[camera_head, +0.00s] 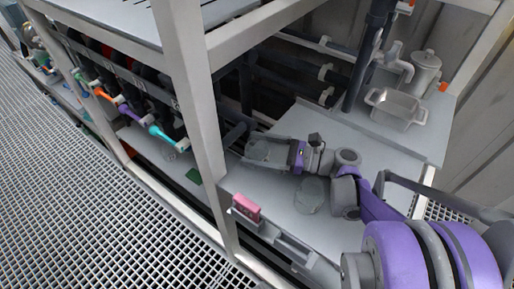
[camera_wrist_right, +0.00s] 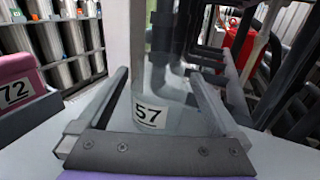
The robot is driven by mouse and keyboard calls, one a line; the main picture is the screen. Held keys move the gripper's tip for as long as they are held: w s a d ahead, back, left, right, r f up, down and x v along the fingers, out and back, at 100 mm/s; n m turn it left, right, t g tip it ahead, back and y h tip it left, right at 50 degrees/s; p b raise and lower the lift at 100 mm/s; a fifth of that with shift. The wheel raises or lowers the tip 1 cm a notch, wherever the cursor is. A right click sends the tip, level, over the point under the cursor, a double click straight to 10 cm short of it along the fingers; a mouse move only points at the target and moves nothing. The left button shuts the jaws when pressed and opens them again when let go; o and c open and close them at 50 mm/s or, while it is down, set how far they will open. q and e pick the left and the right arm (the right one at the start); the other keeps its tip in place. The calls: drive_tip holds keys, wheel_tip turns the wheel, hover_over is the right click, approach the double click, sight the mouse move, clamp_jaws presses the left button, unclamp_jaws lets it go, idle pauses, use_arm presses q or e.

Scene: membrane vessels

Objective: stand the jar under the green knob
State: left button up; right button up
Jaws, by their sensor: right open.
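My right gripper (camera_head: 252,151) is open low over the grey shelf, its two fingers on either side of a clear glass jar (camera_head: 259,149). In the right wrist view the jar (camera_wrist_right: 148,113) stands upright between the open fingers and bears a white label "57". I cannot tell whether either finger touches it. Coloured knobs line the rack at left: orange (camera_head: 104,93), purple (camera_head: 123,109) and turquoise (camera_head: 158,132). Small green parts show farther left, but I cannot tell for sure which is the green knob. My left gripper is out of view.
Another clear round vessel (camera_head: 310,194) stands on the shelf near my right wrist. A pink block (camera_head: 246,206) sits at the shelf's front edge by a frame post (camera_head: 198,100). A grey basin (camera_head: 396,106) and a lidded canister (camera_head: 425,72) stand at the back right.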

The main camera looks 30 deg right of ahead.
drive_tip(key=p+v, duration=0.1)
drive_tip(key=v, duration=1.1)
drive_tip(key=shift+r+p, duration=0.15)
drive_tip(key=shift+p, duration=0.15)
